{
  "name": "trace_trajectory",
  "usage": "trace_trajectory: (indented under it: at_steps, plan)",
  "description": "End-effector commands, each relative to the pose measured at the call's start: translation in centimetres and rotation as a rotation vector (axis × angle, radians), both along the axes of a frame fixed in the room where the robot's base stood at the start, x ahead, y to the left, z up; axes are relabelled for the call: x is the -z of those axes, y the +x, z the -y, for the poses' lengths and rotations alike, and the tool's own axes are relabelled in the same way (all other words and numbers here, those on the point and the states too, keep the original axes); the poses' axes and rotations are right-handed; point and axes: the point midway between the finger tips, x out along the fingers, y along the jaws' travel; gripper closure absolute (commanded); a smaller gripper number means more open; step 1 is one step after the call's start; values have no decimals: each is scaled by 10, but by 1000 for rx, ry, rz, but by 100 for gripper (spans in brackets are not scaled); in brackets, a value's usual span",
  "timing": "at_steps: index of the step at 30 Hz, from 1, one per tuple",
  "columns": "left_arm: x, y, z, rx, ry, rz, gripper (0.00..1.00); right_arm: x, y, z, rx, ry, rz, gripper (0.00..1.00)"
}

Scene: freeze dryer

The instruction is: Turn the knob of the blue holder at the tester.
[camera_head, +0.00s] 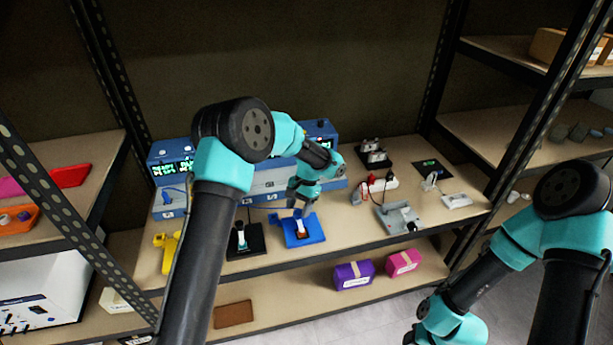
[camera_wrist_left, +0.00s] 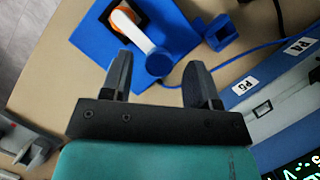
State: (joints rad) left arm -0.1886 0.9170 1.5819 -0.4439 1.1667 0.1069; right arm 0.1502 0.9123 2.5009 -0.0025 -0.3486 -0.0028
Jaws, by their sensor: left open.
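The blue holder (camera_head: 312,238) lies on the shelf in front of the blue tester (camera_head: 268,182). In the left wrist view the blue holder (camera_wrist_left: 92,42) carries an orange and white piece in a dark socket. A white arm on it ends in a round blue knob (camera_wrist_left: 159,63). My left gripper (camera_head: 299,207) is open above the holder. In the left wrist view the fingers of my left gripper (camera_wrist_left: 160,66) stand on either side of the knob; whether they touch it cannot be told. My right arm is at the lower right; its fingers do not show.
A black holder (camera_head: 246,243) stands left of the blue one, with a yellow one (camera_head: 170,250) farther left. A blue cable (camera_wrist_left: 240,57) runs between holder and tester.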

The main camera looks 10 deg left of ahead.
Motion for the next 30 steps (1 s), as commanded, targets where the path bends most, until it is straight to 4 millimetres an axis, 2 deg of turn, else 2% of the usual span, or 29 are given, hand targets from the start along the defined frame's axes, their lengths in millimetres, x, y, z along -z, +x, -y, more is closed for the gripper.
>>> trace_trajectory:
  at_steps: [21,25,30]
  plan:
    - [-123,46,22,1,-1,4,45,0,0,0,0,0,0,57]
    - [-138,52,24,0,-1,3,45,0,0,0,0,0,0,57]
    - [-147,55,25,0,-1,1,45,0,0,0,0,0,0,57]
